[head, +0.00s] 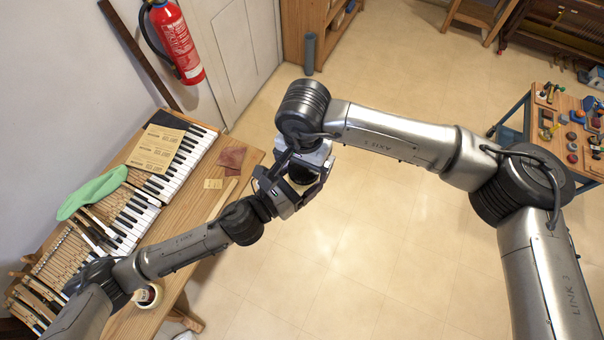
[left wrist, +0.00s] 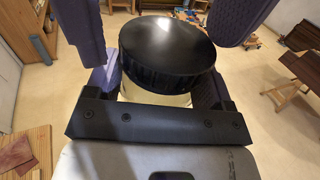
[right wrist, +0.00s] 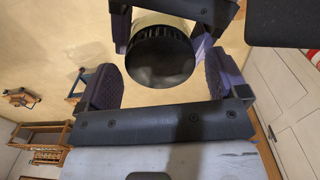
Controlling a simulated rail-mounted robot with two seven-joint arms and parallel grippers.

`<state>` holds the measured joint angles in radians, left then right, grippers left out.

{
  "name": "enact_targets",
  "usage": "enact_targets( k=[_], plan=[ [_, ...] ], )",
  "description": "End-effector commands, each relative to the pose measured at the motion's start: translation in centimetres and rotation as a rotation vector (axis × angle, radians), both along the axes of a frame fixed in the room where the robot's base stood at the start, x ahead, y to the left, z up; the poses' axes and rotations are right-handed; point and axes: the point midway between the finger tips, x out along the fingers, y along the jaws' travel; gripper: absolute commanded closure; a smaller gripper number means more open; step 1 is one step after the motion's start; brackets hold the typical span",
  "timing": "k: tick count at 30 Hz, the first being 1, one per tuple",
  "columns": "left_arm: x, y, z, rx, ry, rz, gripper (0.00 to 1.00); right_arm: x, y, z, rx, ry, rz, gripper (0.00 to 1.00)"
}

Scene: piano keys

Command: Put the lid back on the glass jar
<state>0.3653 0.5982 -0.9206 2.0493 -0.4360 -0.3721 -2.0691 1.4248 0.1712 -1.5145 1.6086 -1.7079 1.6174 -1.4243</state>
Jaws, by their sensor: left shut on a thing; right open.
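The glass jar (left wrist: 150,96) is held in mid-air by my left gripper (left wrist: 155,85), which is shut on it. The black ribbed lid (left wrist: 165,50) sits over the jar's mouth and looks level; whether it is screwed tight I cannot tell. My right gripper (right wrist: 162,82) is open, with one finger on each side of the lid (right wrist: 160,58) and gaps showing. The pale jar side (right wrist: 155,20) shows behind the lid in the right wrist view. In the head view the dark lid (head: 300,174) shows between both grippers, and the jar is mostly hidden.
A fire extinguisher (head: 178,42) hangs on the wall. A tool table (head: 565,120) stands at right. The floor between is clear.

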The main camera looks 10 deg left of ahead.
Motion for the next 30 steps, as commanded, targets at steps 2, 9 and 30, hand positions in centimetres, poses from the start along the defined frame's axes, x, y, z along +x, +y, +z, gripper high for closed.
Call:
enact_targets(
  k=[2,9,30],
  plan=[
    [0.02,-0.01,0.13,-0.001,-0.003,-0.001,0.91,0.0,-0.03,-0.38,0.0,0.0,0.0,0.08],
    [0.02,-0.01,0.13,-0.001,-0.002,-0.001,0.91,0.01,-0.03,-0.71,0.0,-0.001,0.0,0.08],
    [0.02,0.0,0.12,-0.001,-0.002,0.0,0.91,0.0,-0.02,-0.68,0.0,-0.001,-0.002,0.58]
  ],
)
